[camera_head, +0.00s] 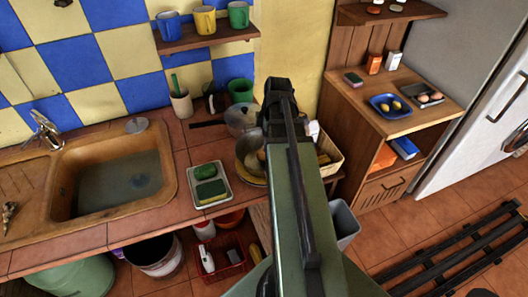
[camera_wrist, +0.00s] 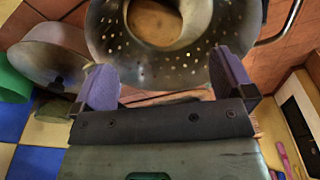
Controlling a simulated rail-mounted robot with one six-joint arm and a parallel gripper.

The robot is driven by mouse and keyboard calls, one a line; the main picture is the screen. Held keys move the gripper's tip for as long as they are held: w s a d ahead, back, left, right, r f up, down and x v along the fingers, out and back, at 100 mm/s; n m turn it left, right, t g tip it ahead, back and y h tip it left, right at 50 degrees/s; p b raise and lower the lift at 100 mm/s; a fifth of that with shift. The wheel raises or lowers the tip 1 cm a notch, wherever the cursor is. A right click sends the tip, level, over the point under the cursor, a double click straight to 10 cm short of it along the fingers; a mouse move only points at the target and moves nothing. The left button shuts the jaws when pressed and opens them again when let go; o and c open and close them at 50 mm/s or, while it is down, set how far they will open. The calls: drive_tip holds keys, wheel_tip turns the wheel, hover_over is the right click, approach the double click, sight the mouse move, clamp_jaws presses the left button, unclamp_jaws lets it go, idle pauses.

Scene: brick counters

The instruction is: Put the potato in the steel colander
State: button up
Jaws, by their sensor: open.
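The steel colander (camera_wrist: 110,38) fills the top of the wrist view, its perforated wall facing me. A brown rounded thing (camera_wrist: 155,22) that looks like the potato shows inside it, cut off by the picture's top edge. In the head view the colander (camera_head: 243,146) is on the counter, partly hidden by my arm. My gripper (camera_wrist: 165,80) is open, its two purple fingers wide apart at the near side of the colander.
A pot (camera_head: 240,118) stands just behind the colander, beside a green mug (camera_head: 240,90). A blue plate (camera_head: 378,101) with yellowish items sits on the right wooden unit.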

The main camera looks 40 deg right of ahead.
wheel_tip(320, 180, up, 9)
drive_tip(key=d+p, duration=0.1)
drive_tip(key=p, duration=0.6)
drive_tip(key=shift+s+f, duration=0.2)
drive_tip(key=shift+s, duration=0.15)
